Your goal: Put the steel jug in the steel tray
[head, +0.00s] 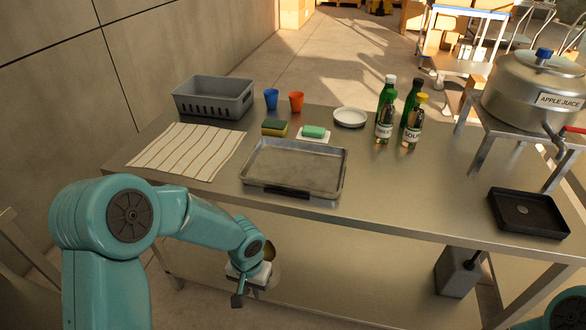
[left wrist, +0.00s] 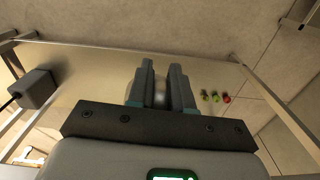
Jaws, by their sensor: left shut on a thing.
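The steel tray (head: 297,168) lies empty on the steel table, near its front edge. My left gripper (head: 250,280) is low in front of the table, below the tabletop's front edge. Its fingers (left wrist: 161,92) are shut on what looks like the steel jug (head: 272,272), which shows only in part beside the gripper in the head view. In the left wrist view only a pale, shiny patch shows between the fingers. No other jug shows on the table. My right gripper is out of view.
Around the tray are a striped cloth (head: 188,150), sponge (head: 274,127), green soap (head: 314,132), white dish (head: 350,117) and grey basket (head: 214,97). Bottles (head: 385,115) stand behind, right. A black drip tray (head: 528,212) lies at right. The tabletop between the trays is clear.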

